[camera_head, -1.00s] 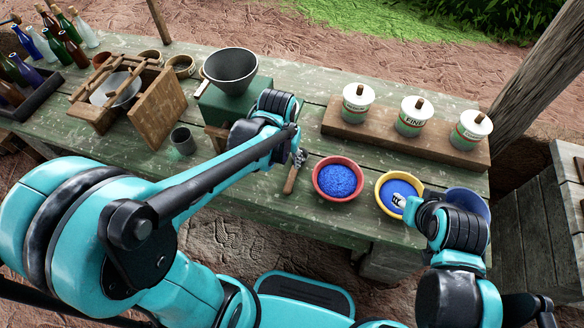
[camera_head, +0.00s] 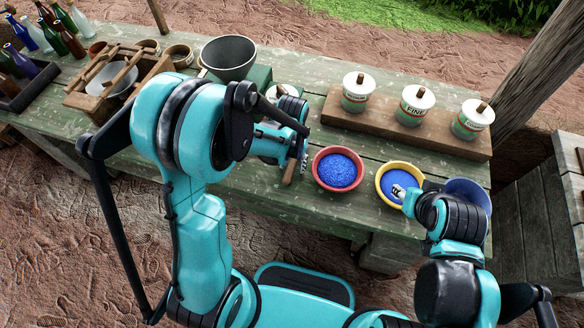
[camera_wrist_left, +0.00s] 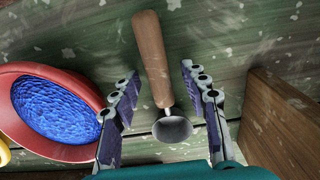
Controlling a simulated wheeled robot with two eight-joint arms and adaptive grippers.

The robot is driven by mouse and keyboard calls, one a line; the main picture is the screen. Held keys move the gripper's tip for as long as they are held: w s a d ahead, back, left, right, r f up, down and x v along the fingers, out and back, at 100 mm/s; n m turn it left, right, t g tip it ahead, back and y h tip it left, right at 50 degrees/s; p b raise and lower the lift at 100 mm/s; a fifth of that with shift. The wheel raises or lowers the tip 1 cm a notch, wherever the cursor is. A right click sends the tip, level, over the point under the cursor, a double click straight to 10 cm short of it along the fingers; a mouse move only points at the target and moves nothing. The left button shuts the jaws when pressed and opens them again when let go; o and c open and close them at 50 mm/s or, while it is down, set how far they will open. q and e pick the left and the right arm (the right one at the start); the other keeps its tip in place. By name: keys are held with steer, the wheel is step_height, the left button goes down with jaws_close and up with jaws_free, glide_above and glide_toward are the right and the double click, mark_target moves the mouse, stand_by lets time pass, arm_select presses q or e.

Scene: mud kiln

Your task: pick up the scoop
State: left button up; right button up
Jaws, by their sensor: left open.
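The scoop has a wooden handle and a small metal bowl. In the left wrist view the scoop (camera_wrist_left: 151,58) lies on the green table between my finger pads, its metal end nearer my palm. In the head view only part of its handle (camera_head: 289,172) shows; my left gripper hides the rest. My left gripper (camera_head: 300,158) is open, with one finger on each side of the scoop in the left wrist view (camera_wrist_left: 159,82); I see no finger closed on it. My right gripper (camera_head: 400,192) is over the yellow bowl, its fingers too small to read.
A red bowl (camera_head: 316,174) of blue grains stands just right of the scoop. The yellow bowl (camera_head: 380,180) holds blue material too. A wooden block (camera_wrist_left: 285,125) is close to my left gripper's other side. Lidded jars (camera_head: 412,106) stand on a board behind.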

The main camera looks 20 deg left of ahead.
arm_select(q)
steer(key=shift+f, duration=0.1)
steer(key=shift+c, duration=0.9)
jaws_close()
